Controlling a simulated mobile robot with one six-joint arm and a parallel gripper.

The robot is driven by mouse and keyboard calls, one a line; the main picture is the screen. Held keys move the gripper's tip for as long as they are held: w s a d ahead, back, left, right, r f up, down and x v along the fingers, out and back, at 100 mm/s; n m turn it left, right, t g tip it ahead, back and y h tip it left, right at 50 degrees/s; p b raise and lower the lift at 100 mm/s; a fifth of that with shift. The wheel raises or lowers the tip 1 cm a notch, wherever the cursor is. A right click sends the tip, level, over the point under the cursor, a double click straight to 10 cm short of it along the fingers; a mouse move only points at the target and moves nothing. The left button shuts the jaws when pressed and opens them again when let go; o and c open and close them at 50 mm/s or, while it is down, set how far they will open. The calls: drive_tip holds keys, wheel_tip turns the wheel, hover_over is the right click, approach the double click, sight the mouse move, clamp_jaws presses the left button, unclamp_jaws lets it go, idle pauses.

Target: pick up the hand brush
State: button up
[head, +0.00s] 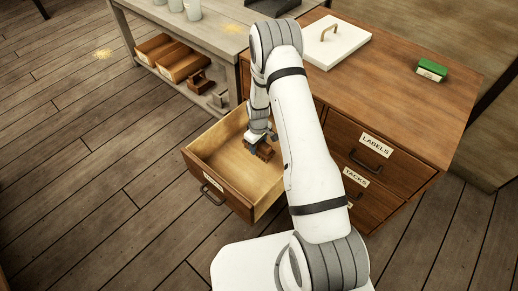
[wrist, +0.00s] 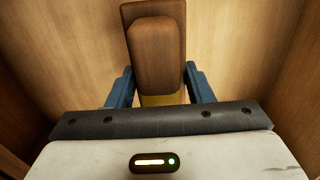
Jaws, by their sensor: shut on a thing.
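The hand brush (head: 265,151) is a brown wooden piece inside the open drawer (head: 205,174). In the wrist view the hand brush (wrist: 156,55) shows a brown wooden body, with a strip of yellow below it near the jaws. My gripper (head: 260,139) reaches down into the drawer from above. Its blue fingers lie on both sides of the brush, and my gripper (wrist: 160,88) is shut on it. The fingertips are partly hidden, and I cannot tell whether the brush touches the drawer floor.
Drawer walls stand close around my gripper. The cabinet top (head: 430,115) holds a white lid-like panel with a handle (head: 333,42) and a green box (head: 432,70). A grey bench (head: 225,45) on the left has cups on top and wooden trays (head: 183,65) below.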

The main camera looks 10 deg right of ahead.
wheel_tip(320, 180, up, 12)
drive_tip(key=p, duration=0.3)
drive_tip(key=shift+r, duration=0.25)
